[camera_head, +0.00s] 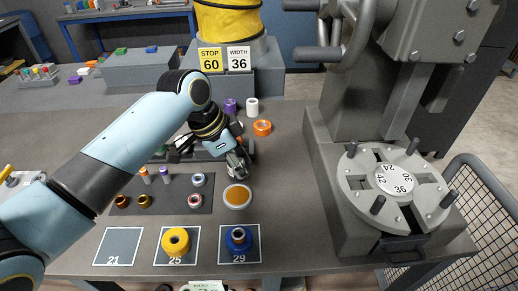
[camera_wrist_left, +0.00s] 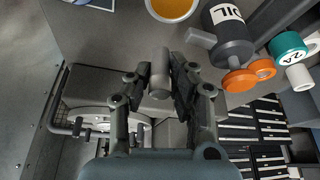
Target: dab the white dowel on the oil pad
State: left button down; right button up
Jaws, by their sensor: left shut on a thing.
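My left gripper (camera_head: 238,166) is just behind the oil pad (camera_head: 237,196), a round amber pad in a pale dish on the bench. In the left wrist view the left gripper (camera_wrist_left: 161,80) is shut on the white dowel (camera_wrist_left: 160,70), a short cylinder that looks pale grey in the shade. The oil pad (camera_wrist_left: 172,8) shows at the top edge of that view, apart from the dowel. In the head view the dowel is hard to make out among the fingers. My right gripper is in neither view.
A dark bottle marked OIL (camera_wrist_left: 229,35) stands close to the gripper. A grey mat (camera_head: 160,205) with small rings and pegs lies left of the pad. Numbered squares with a yellow ring (camera_head: 175,241) and blue ring (camera_head: 238,239) are in front. A large press (camera_head: 395,185) stands right.

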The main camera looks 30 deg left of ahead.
pick_arm(q)
jog(key=shift+s+f, duration=0.3)
jog(key=shift+f, duration=0.05)
jog(key=f, duration=0.1)
jog(key=s+f+b, duration=0.1)
jog(key=shift+a+f, duration=0.25)
jog(key=shift+f, duration=0.1)
notch_tip(320, 180, down, 3)
jog(key=shift+s+b, duration=0.1)
jog(key=shift+b, duration=1.05)
jog(key=shift+f+b, duration=0.55)
jog(key=shift+b, duration=0.05)
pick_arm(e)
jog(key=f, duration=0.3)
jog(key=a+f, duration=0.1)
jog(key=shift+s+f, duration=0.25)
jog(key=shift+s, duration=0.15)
pick_arm(q)
jog(key=shift+r, duration=0.1)
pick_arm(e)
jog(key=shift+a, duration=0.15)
